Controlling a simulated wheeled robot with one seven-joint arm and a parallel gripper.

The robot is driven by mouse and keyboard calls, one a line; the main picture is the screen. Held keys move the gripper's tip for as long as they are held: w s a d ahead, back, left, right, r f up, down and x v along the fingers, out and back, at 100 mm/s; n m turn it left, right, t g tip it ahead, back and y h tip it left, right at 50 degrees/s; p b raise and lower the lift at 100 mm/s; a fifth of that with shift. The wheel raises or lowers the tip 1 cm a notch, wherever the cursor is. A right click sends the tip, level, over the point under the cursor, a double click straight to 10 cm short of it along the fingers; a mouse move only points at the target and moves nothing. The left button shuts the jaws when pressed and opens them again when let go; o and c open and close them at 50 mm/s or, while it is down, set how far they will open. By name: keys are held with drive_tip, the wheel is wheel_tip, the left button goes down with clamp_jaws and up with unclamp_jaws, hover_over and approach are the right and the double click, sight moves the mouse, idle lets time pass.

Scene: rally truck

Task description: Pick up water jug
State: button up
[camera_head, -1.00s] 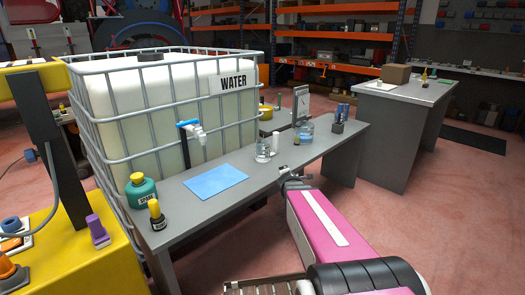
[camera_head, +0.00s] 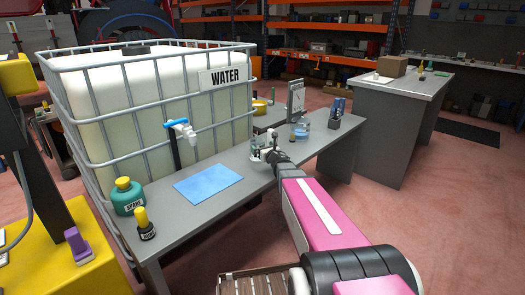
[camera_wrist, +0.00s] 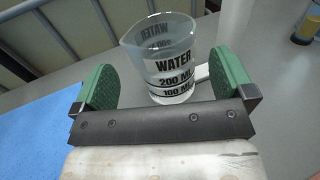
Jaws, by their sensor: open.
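The water jug (camera_wrist: 165,60) is a clear, open-topped beaker marked WATER, with 200 ML and 100 ML lines. In the wrist view it stands upright on the grey bench (camera_wrist: 285,110) between the green pads of my gripper (camera_wrist: 165,78). My gripper is open, with a pad on each side of the jug. The right pad looks close to the wall; I cannot tell whether it touches. In the head view my gripper (camera_head: 268,148) is over the bench and partly hides the jug (camera_head: 256,152).
A white caged tank (camera_head: 110,100) with a tap (camera_head: 182,130) stands behind the bench. Right of my gripper are a clear vessel with blue contents (camera_head: 301,130) and dark cans (camera_head: 337,109).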

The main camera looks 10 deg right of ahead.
sight(254, 140)
drive_tip(key=x, duration=0.6)
drive_tip(key=shift+w+f, duration=0.2)
drive_tip(key=shift+w, duration=0.05)
drive_tip(key=c, duration=1.2)
drive_tip(key=shift+r, duration=0.1)
drive_tip(key=shift+c, duration=0.2)
